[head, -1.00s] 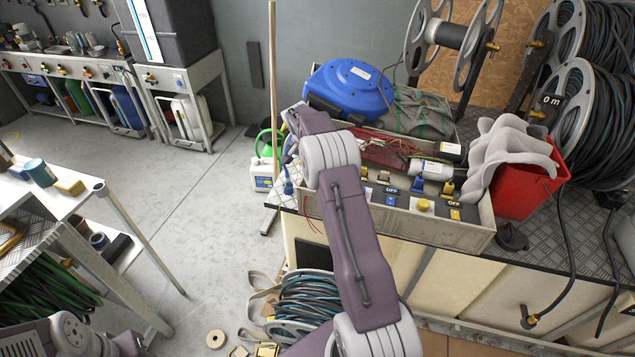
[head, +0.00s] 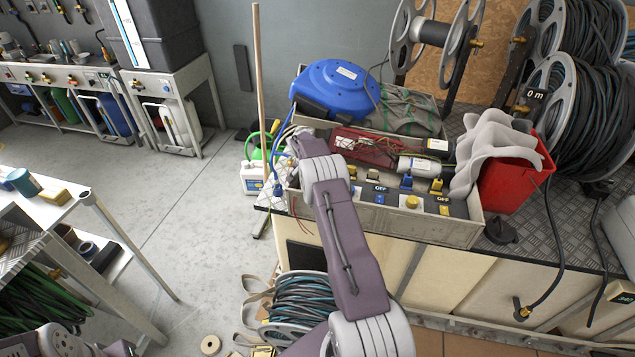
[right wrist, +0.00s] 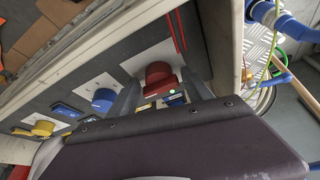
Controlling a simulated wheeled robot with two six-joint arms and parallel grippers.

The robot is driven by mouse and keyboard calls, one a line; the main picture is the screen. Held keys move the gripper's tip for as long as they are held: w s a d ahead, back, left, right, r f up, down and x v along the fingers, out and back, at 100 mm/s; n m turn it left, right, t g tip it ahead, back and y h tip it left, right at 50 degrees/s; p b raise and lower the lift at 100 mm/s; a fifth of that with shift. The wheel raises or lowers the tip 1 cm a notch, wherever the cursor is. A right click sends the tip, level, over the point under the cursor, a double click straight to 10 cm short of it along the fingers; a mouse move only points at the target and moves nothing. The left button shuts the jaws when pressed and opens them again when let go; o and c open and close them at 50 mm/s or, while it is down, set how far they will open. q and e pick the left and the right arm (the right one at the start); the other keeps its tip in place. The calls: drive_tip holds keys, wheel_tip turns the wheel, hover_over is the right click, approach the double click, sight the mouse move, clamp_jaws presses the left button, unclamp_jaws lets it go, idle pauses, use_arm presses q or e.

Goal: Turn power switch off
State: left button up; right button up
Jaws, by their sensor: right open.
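A grey control panel (right wrist: 64,92) with a row of rotary knobs sits in a tray on the bench; it also shows in the head view (head: 462,210). A blue knob (right wrist: 103,100) and a yellow knob (right wrist: 42,128) lie further left. In the head view my right arm hides the red knob and gripper.
The tray also holds a blue hose reel (head: 338,88), a red device with wires (head: 368,148) and a white cylinder (head: 418,167). A red bucket (head: 515,182) stands right of it. A wooden pole (head: 258,80) rises at its left. Open floor lies left.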

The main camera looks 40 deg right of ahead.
drive_tip(key=shift+c, duration=0.3)
drive_tip(key=c, duration=1.1)
drive_tip(key=shift+o, duration=0.2)
